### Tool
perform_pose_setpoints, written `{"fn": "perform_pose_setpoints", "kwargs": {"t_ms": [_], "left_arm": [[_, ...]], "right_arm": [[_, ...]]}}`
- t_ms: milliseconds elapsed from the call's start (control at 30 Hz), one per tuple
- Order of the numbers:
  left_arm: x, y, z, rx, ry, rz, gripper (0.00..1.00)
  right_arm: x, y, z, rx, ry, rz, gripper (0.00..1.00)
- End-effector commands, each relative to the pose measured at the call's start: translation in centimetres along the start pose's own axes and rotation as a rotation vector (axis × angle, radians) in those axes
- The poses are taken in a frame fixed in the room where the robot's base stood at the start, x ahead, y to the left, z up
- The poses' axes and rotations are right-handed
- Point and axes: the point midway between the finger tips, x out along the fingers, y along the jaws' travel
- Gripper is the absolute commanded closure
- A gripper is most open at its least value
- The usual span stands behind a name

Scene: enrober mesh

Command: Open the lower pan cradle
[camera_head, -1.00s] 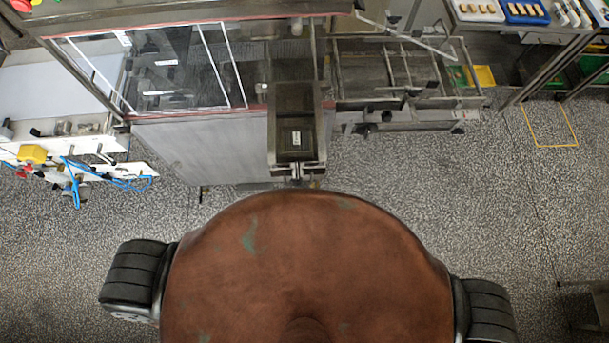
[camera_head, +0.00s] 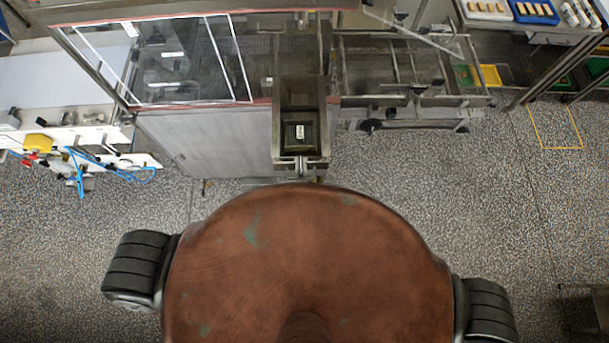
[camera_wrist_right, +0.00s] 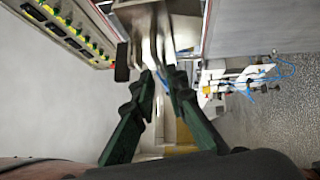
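The machine (camera_head: 215,140) stands ahead in the head view, with a clear-panelled enclosure and a grey lower cabinet. A narrow metal unit (camera_head: 300,95) with a small label juts from its front toward my base. I cannot tell which part is the lower pan cradle. My right gripper (camera_wrist_right: 160,74) shows in the right wrist view, with two dark green fingers apart and nothing visibly held. Metal bars or plates (camera_wrist_right: 154,38) lie just beyond its fingertips; contact is not clear. My left gripper is in neither view.
An open metal frame (camera_head: 400,75) on wheels stands right of the jutting unit. A white bench (camera_head: 85,150) with blue hoses is at left. Trays of small pieces (camera_head: 532,11) lie at upper right. Speckled floor is free on both sides of my base.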

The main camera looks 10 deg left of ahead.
Motion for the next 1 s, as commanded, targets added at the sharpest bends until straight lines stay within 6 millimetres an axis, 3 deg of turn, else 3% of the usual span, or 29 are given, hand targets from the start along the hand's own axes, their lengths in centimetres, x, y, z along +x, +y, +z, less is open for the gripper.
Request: {"fn": "perform_pose_setpoints", "kwargs": {"t_ms": [200,400,1000], "left_arm": [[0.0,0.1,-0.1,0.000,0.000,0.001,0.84],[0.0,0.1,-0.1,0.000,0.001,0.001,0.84],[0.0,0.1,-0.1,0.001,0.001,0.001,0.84]], "right_arm": [[-4.7,-0.1,-0.1,0.000,0.001,-0.004,0.87],[-7.0,0.0,-0.1,0.000,0.003,0.000,0.87],[-7.6,0.0,-0.1,-0.001,0.003,0.001,0.87]]}}
